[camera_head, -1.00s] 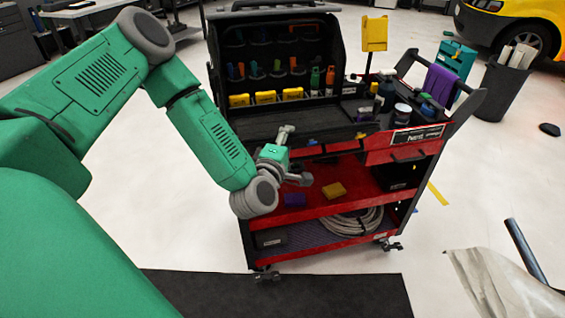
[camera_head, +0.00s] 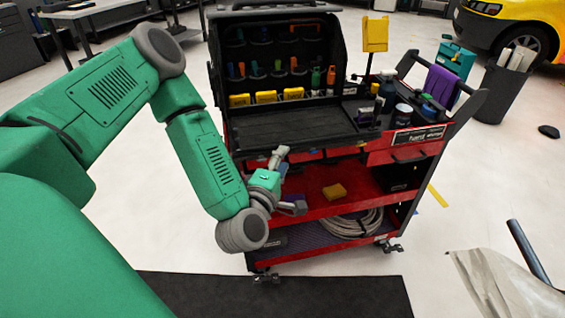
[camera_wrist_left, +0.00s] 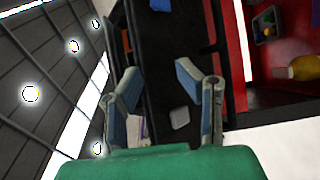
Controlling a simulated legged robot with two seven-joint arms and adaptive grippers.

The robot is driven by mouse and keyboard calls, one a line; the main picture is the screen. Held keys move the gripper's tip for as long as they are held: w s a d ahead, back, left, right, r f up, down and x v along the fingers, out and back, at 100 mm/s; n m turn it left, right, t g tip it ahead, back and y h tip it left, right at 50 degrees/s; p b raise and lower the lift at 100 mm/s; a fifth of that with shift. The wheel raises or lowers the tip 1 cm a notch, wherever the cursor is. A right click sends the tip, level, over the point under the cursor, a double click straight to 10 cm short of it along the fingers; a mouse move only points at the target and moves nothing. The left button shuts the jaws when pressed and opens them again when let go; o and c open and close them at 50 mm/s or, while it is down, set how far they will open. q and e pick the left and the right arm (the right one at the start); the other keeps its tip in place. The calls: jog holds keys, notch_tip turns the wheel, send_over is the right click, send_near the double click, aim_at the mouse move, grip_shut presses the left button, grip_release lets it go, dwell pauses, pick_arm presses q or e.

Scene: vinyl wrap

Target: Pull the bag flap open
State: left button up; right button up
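The black tool bag (camera_head: 275,50) stands open on top of the red cart, with colored tools in its back wall pockets. Its front flap (camera_head: 290,122) is folded down toward me, a dark panel lying nearly flat at the cart's front edge. My left gripper (camera_head: 285,182) is below and in front of the flap, beside the cart's shelves, and is apart from the flap in the head view. In the left wrist view its two fingers (camera_wrist_left: 168,92) are spread, with no object held between them. A dark surface lies beyond them. My right gripper is not in view.
The red cart (camera_head: 405,157) has shelves with a yellow block (camera_head: 334,191) and a coiled grey hose (camera_head: 350,222). Bottles and a yellow holder (camera_head: 375,34) are at its right. A pale sheet (camera_head: 505,285) is at lower right.

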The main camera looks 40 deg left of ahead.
pick_arm(q)
jog(key=shift+s+d, duration=0.1)
jog(key=shift+s, duration=0.05)
dwell(0.3)
jog(key=v, duration=1.2)
dwell(0.3)
dwell(0.5)
